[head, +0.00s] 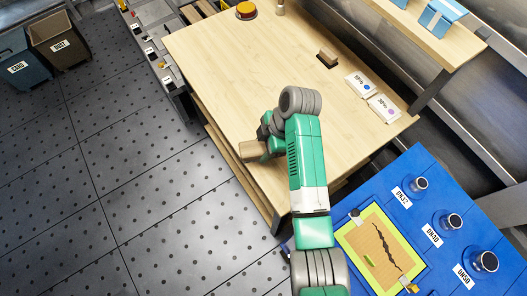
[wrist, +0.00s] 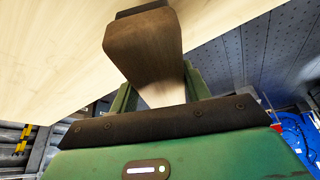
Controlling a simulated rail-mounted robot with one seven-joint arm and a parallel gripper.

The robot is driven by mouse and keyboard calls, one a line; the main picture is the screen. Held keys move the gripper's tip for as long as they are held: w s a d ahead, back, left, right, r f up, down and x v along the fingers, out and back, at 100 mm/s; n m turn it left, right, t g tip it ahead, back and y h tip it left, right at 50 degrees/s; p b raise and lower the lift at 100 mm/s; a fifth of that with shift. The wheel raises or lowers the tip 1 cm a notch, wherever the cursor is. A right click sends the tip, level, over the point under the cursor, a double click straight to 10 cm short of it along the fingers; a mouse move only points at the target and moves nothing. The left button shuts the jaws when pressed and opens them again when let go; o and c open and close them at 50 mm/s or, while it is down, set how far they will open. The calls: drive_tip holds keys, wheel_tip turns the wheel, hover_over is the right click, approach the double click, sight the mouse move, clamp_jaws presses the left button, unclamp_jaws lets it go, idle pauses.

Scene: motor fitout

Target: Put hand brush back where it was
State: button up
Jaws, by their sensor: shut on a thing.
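My gripper (wrist: 160,92) is shut on the hand brush (wrist: 145,45), a brown wooden piece with a lighter lower part between the fingers and a dark far end. In the head view my gripper (head: 262,149) is at the front-left edge of the wooden table, and the tan end of the brush (head: 250,152) shows beside it. Whether the brush touches the tabletop I cannot tell. My arm hides part of the table near it.
The wooden table (head: 235,70) is largely clear. A blue board (head: 410,170) with dark cylinders lies at lower right. Bins (head: 59,43) stand at upper left.

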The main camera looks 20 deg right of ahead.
sight(263, 151)
drive_tip(key=shift+w+f+b, duration=0.1)
drive_tip(key=shift+f+b, duration=0.5)
drive_tip(key=shift+f, duration=1.25)
drive_tip(key=shift+r, duration=0.1)
drive_tip(key=o, duration=0.9)
drive_tip(key=shift+o, duration=0.2)
drive_tip(key=shift+r, duration=0.1)
drive_tip(key=p+v, duration=0.3)
drive_tip(key=v, duration=0.9)
